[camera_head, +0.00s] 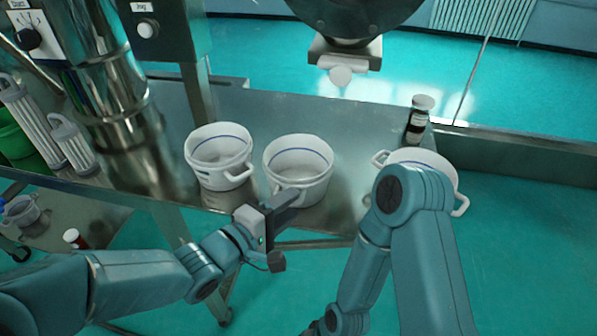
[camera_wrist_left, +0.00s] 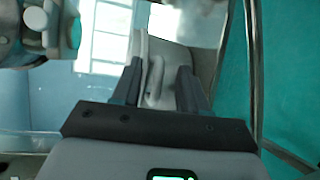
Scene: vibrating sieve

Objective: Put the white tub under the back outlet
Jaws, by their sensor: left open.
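Three white tubs with a blue line inside stand on a steel table: a left tub (camera_head: 218,158), a middle tub (camera_head: 300,165) and a right tub (camera_head: 432,160). The right tub is partly hidden by my right arm. My left gripper (camera_head: 291,198) is at the near side of the middle tub, by its handle. In the left wrist view, a pale handle (camera_wrist_left: 155,82) stands between the open fingers of my left gripper (camera_wrist_left: 158,85). My right gripper is not visible. A pale outlet (camera_head: 341,76) hangs under a dark round housing; I cannot tell whether it is the back outlet.
A brown bottle with a white cap (camera_head: 419,115) stands behind the right tub. A shiny metal cylinder (camera_head: 115,95) and a grey post stand at the left. The steel table (camera_head: 265,108) is bare behind the tubs.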

